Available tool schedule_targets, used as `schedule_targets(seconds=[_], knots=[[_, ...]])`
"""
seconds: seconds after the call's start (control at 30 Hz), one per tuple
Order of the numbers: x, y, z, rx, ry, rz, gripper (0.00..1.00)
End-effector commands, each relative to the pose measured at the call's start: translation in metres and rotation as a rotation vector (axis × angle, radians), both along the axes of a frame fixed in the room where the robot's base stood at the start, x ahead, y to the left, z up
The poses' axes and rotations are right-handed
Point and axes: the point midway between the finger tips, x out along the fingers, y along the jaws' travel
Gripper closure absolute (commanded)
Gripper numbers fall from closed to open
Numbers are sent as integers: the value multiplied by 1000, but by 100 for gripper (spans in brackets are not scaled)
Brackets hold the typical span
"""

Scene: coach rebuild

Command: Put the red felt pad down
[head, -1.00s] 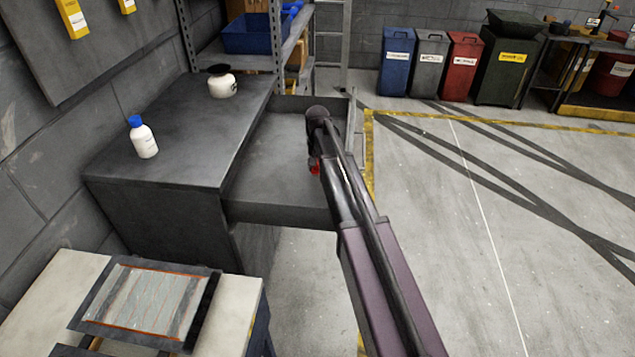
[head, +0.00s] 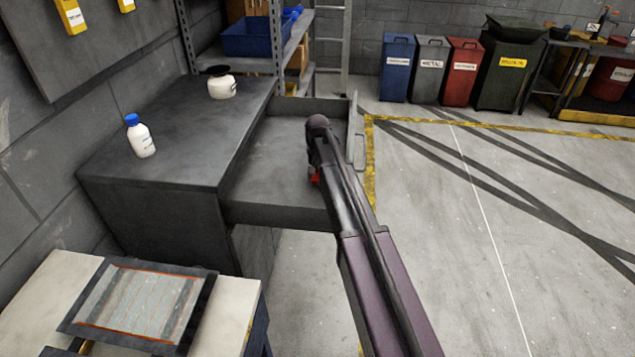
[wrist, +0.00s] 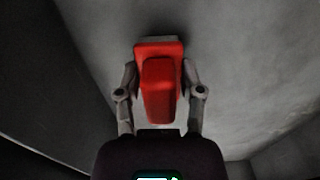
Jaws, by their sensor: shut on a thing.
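The red felt pad (wrist: 160,88) sits between the two fingers of my gripper (wrist: 160,95) in the wrist view. The fingers are shut on its left and right sides. In the head view a small red part of the pad (head: 315,179) shows beside my arm, over the open drawer (head: 265,165). My arm hides the rest of the pad and most of the gripper there. A grey surface lies behind the pad in the wrist view; I cannot tell whether the pad touches it.
The dark workbench (head: 170,150) left of the drawer holds a blue-capped bottle (head: 141,138) and a white jar (head: 222,87). A framed panel (head: 138,306) lies on a light table at lower left. Several bins stand at the back. The visible drawer floor is bare.

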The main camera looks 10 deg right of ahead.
Motion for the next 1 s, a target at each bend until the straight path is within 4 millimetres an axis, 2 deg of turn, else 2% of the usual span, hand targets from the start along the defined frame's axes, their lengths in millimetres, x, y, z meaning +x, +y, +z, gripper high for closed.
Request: schedule_targets(seconds=[0.03, 0.13, 0.7, 0.73, 0.8, 0.83, 1.0], knots=[[0, 0, -8, 0, 0, 0, 89], [0, 0, -11, 0, 0, 0, 89], [0, -1, -16, 0, 0, -1, 89], [0, -1, -15, 0, 0, -1, 42], [0, -1, -14, 0, 0, -1, 21], [0, -1, -14, 0, 0, -1, 16], [0, -1, -14, 0, 0, -1, 16]])
